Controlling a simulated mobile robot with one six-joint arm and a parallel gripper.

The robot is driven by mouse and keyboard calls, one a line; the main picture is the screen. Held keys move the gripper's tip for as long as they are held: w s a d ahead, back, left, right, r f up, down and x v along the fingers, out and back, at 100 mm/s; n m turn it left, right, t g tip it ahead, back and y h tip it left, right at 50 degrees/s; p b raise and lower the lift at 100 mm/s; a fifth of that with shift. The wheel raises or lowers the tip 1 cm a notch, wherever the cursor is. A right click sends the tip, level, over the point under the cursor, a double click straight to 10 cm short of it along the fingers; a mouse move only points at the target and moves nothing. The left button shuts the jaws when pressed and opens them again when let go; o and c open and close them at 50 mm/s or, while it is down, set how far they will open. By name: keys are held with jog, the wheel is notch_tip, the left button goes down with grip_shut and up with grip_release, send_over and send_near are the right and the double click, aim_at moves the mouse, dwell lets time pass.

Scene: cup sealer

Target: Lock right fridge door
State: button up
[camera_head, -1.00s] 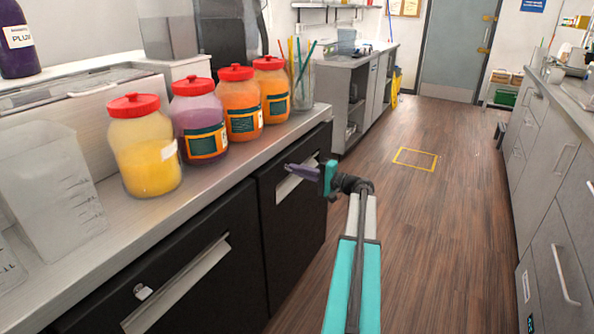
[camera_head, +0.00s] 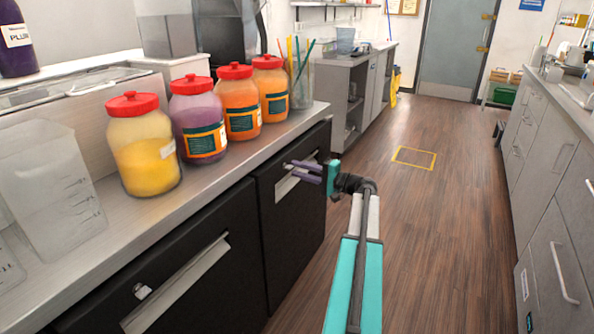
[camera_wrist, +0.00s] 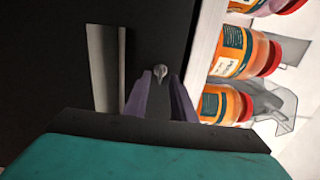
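The right fridge door (camera_head: 292,225) is black and closed, with a silver handle (camera_head: 288,188) partly behind my gripper in the head view. My gripper (camera_head: 300,171) is at the upper part of this door, its purple fingers pointing at the door face. In the wrist view the door (camera_wrist: 55,70) fills the left side, with the long handle (camera_wrist: 104,70) on it. A small metal lock (camera_wrist: 159,73) shows between the tips of my open gripper (camera_wrist: 160,84). Neither finger clearly touches it. The lock is hidden or too small to make out in the head view.
The left fridge door (camera_head: 190,270) is closed, with its own small lock (camera_head: 142,291). Red-lidded jars (camera_head: 240,105) and a clear pitcher (camera_head: 50,185) stand on the counter (camera_head: 215,185) above. The wooden floor (camera_head: 450,230) to the right is clear.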

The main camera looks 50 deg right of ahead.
jog(key=v, duration=1.2)
jog(key=shift+s, duration=0.3)
jog(key=shift+f, duration=0.1)
